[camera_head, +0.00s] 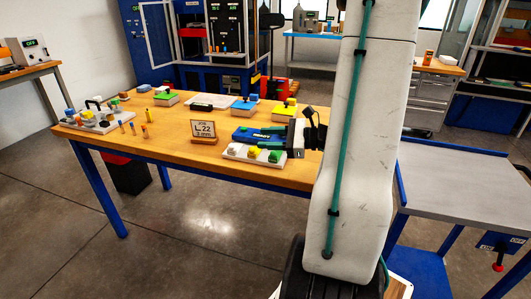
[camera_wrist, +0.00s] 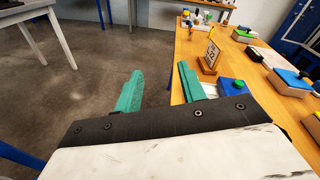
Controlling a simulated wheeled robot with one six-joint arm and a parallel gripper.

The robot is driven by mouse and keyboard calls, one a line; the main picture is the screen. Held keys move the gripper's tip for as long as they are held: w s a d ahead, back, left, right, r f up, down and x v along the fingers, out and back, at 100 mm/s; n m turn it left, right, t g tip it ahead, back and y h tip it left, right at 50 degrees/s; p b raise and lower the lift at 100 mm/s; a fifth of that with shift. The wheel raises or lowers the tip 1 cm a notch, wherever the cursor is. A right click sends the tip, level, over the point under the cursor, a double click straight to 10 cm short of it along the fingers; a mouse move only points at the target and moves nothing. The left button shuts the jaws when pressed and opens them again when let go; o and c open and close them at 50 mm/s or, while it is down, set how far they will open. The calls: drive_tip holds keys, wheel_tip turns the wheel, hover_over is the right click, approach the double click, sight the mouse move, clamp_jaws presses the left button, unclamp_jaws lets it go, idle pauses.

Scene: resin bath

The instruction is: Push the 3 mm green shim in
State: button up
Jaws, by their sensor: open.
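The green piece (camera_head: 275,156) is at the right end of a white holder (camera_head: 232,152) near the table's front edge, beside a yellow piece (camera_head: 253,153) and a white one. I cannot tell for certain that it is the 3 mm shim, nor how deep it sits. A sign (camera_head: 204,131) reading "L.22" and "3 mm" stands to the left.
A blue block (camera_head: 250,134) lies behind the holder, close to my fingers. Several coloured blocks on pads stand along the table's back. Another white holder (camera_head: 92,123) and small upright pieces are at the left. The table's front middle (camera_head: 180,150) is clear.

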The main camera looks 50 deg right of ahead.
drive_tip(key=s+d+f+m+t+h, duration=0.3)
drive_tip(key=d+m+h, duration=0.15)
drive_tip(key=d, duration=0.35)
approach(273, 156)
drive_tip(key=w, duration=0.3)
drive_tip(key=shift+d+r+m, duration=0.1)
drive_tip(key=shift+d+m, duration=0.05)
drive_tip(key=shift+m, duration=0.2)
drive_tip(key=x, duration=0.7)
drive_tip(key=shift+w, duration=0.25)
